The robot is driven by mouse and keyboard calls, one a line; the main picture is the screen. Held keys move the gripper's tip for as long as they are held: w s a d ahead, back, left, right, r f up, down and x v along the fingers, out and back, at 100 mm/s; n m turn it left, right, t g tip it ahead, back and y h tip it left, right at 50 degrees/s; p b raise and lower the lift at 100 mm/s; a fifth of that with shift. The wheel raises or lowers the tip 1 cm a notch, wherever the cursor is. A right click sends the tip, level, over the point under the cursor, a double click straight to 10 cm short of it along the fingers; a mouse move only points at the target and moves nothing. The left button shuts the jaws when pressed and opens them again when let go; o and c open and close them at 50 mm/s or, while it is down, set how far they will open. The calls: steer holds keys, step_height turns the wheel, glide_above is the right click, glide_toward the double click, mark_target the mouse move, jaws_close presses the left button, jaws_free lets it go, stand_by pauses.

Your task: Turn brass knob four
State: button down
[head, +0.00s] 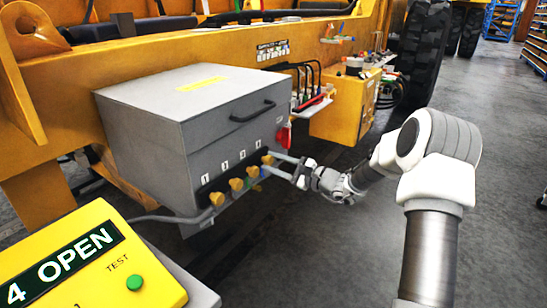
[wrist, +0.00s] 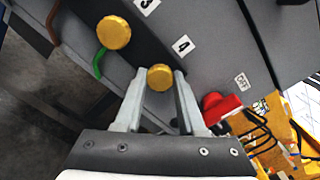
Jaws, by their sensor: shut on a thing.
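Brass knob four (head: 267,159) is the rightmost of a row of brass knobs on the front of a grey box (head: 150,112). In the wrist view the round brass knob (wrist: 160,77) sits below the label 4 (wrist: 183,45). My gripper (head: 272,164) reaches it from the right in the head view. Its two grey fingers (wrist: 158,85) stand on either side of the knob and are shut on it. The finger contact is partly hidden in the head view. Brass knob three (wrist: 114,32) is beside it, clear of the fingers.
A red part (wrist: 220,107) is close to the right finger. A green pipe (wrist: 99,63) runs below knob three. A yellow panel (head: 75,262) at front left reads "4 OPEN" and has a green TEST button (head: 135,283). The grey floor (head: 330,250) at right is open.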

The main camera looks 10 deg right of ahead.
steer(key=m+p, duration=0.3)
steer(key=m, duration=0.2)
steer(key=shift+f+m+p, duration=0.1)
steer(key=shift+m+p, duration=0.2)
steer(key=shift+p, duration=0.05)
stand_by(0.4)
steer(key=c, duration=0.5)
jaws_free()
steer(key=p+v, duration=0.1)
steer(key=v, duration=1.6)
steer(key=shift+s, duration=0.2)
steer(key=shift+d, duration=0.15)
